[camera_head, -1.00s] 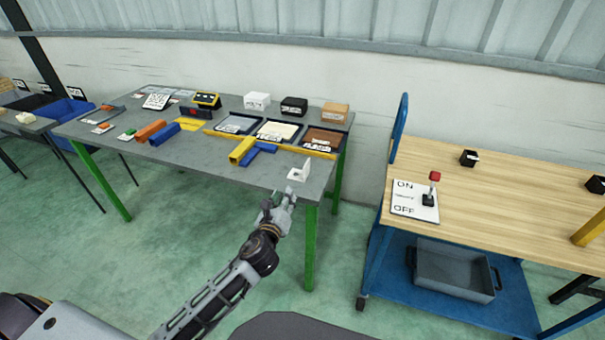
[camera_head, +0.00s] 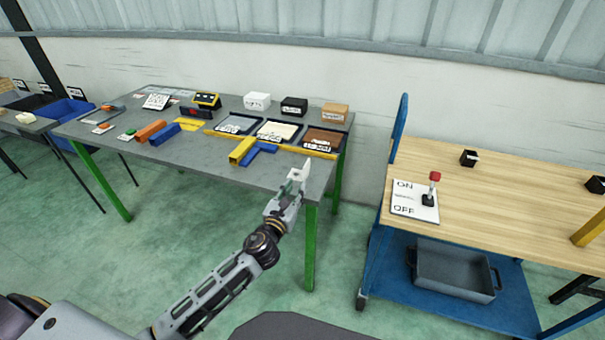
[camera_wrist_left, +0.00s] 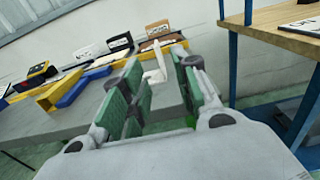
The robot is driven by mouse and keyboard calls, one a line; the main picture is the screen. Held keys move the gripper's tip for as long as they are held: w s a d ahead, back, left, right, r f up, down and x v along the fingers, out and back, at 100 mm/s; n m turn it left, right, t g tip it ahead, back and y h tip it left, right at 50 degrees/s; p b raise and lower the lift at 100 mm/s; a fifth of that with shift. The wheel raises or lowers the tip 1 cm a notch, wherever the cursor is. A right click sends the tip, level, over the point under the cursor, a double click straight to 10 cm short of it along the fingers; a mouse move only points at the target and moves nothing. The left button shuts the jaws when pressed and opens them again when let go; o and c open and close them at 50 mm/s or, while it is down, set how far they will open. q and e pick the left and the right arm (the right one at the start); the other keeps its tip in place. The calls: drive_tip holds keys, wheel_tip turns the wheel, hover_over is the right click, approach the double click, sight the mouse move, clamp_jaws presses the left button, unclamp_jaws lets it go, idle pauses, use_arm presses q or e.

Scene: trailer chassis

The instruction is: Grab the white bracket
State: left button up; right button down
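The white bracket (camera_head: 306,170) stands near the front right corner of the grey table (camera_head: 220,172). Its upright part shows just beyond my left gripper (camera_head: 293,183), which hides its lower part in the head view. In the left wrist view the bracket (camera_wrist_left: 157,68) is an L-shape seen between the two green-padded fingers of the left gripper (camera_wrist_left: 162,88). The fingers are apart and the bracket appears at or just beyond their tips; I cannot tell if they touch it. My right gripper is in neither view.
A yellow bar (camera_head: 242,151) and a blue bar (camera_head: 258,153) lie left of the bracket. Labelled trays (camera_head: 277,131) and small boxes (camera_head: 335,113) stand behind. A wooden-topped cart (camera_head: 490,210) with a lever switch (camera_head: 430,195) stands to the right, across a gap.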

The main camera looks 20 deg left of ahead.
sight(304, 170)
use_arm(q)
drive_tip(key=shift+w, duration=2.4)
drive_tip(key=shift+w+d, duration=0.1)
drive_tip(key=shift+w, duration=1.6)
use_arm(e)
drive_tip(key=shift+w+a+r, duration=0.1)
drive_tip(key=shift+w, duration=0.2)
use_arm(q)
drive_tip(key=shift+w+r, duration=0.15)
drive_tip(key=shift+w, duration=1.35)
drive_tip(key=shift+w+b, duration=0.3)
drive_tip(key=shift+w, duration=0.8)
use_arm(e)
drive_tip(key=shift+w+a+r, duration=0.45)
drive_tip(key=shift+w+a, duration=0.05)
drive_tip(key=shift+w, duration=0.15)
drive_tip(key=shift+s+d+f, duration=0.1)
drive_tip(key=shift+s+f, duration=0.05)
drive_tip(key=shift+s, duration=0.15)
